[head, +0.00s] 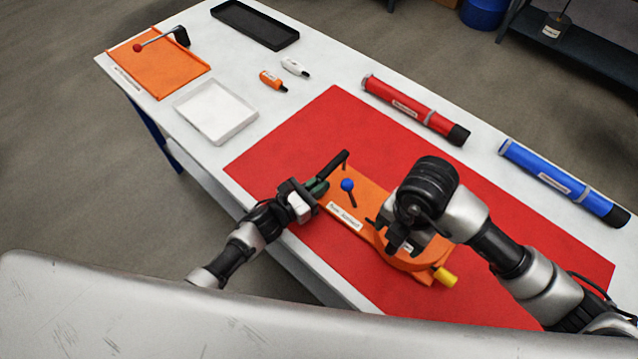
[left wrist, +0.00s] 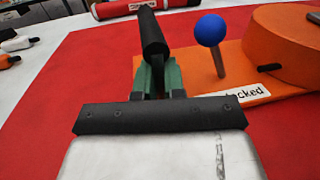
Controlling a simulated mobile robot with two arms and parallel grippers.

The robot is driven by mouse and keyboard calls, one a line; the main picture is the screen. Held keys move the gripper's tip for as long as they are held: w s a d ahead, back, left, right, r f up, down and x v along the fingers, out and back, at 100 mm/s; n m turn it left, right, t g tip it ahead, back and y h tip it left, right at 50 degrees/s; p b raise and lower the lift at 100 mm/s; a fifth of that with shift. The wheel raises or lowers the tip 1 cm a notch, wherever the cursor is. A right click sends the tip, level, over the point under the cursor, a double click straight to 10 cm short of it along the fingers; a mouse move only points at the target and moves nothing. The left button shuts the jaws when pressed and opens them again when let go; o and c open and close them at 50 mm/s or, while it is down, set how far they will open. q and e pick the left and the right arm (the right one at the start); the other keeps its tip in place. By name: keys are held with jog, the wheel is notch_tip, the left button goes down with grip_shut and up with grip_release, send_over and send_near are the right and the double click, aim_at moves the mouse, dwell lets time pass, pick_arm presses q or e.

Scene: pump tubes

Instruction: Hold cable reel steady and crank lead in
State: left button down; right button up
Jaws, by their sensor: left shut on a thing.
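The orange cable reel (head: 362,204) lies on the red mat, with a labelled base plate and a round drum (left wrist: 290,45) at its right end. A blue ball on a short lever (head: 348,185) stands on the plate; it also shows in the left wrist view (left wrist: 210,30). The label there ends in "ocked". A yellow knob (head: 445,276) sticks out at the drum's right. My left gripper (head: 318,188) is shut on the black bar handle (left wrist: 152,35) at the plate's left end. My right gripper (head: 396,236) is over the drum and hides part of it; its fingers are unclear.
The red mat (head: 300,130) is clear behind the reel. A red tube (head: 410,105) and a blue tube (head: 560,182) lie along the far edge. A white tray (head: 215,108), an orange tray (head: 150,80), a black tray (head: 255,24) and two small bottles are at the left.

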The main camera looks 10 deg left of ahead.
pick_arm(q)
jog(key=shift+r, duration=0.15)
pick_arm(e)
jog(key=shift+r, duration=0.55)
pick_arm(q)
jog(key=c, duration=1.1)
grip_release()
